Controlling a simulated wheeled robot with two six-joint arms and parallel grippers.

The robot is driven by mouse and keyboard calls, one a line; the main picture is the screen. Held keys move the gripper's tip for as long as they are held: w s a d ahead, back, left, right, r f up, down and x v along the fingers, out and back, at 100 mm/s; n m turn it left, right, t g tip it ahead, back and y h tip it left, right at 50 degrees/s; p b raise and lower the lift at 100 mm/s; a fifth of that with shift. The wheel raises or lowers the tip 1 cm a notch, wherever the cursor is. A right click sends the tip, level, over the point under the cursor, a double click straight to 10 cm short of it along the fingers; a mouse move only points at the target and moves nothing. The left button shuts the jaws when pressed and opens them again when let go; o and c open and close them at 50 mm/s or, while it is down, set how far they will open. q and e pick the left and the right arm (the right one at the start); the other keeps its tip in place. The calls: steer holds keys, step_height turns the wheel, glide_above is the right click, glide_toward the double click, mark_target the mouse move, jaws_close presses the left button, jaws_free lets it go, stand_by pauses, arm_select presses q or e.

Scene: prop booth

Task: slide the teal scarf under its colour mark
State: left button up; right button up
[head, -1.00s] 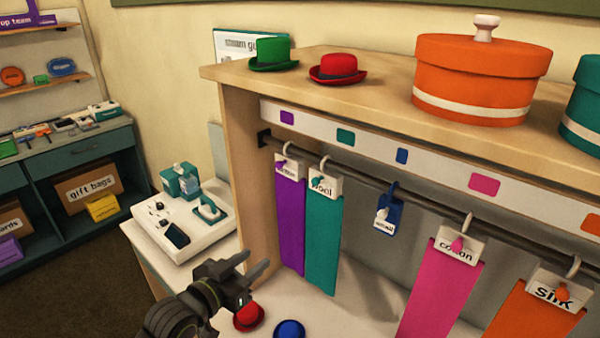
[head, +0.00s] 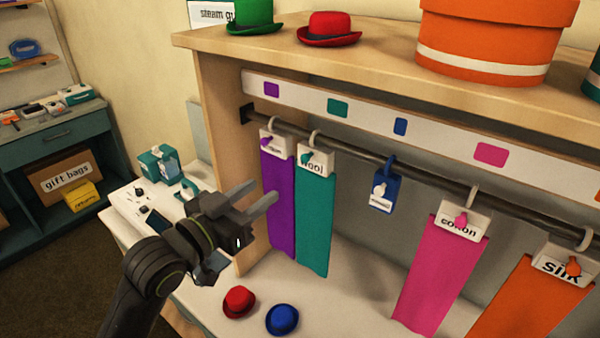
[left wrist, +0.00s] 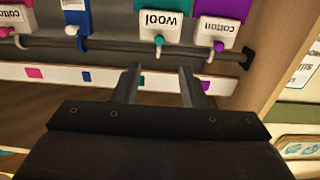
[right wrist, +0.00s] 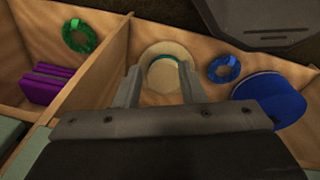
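The teal scarf (head: 315,225) hangs from the rail beside the purple scarf (head: 281,210), under a white "wool" card (head: 316,160) with a teal knob. In the head view its hook is left of the teal colour mark (head: 337,107) on the white strip. The left wrist view shows the wool card (left wrist: 160,27) upside down, with the teal mark (left wrist: 156,80) below it. My left gripper (head: 264,196) is open and empty; in the head view it overlaps the purple scarf. My right gripper (right wrist: 160,88) is open, out of the head view, above a pale teal-banded hat (right wrist: 170,72).
A blue tag (head: 382,192), pink scarf (head: 440,270) and orange scarf (head: 528,305) hang farther right on the rail (head: 350,157). A red hat (head: 238,302) and blue hat (head: 283,319) sit below. The wooden side panel (head: 222,150) bounds the left. Bare rail lies between wool card and blue tag.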

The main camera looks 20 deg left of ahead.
mark_target(303, 160)
arm_select(q)
steer(key=b+x, duration=0.5)
steer(key=x, duration=0.6)
steer(key=shift+w+d+r, duration=0.1)
steer(key=shift+w+d, duration=0.1)
steer(key=shift+w, duration=0.15)
steer(key=shift+w+d, duration=0.2)
steer(key=shift+w, duration=0.4)
jaws_close()
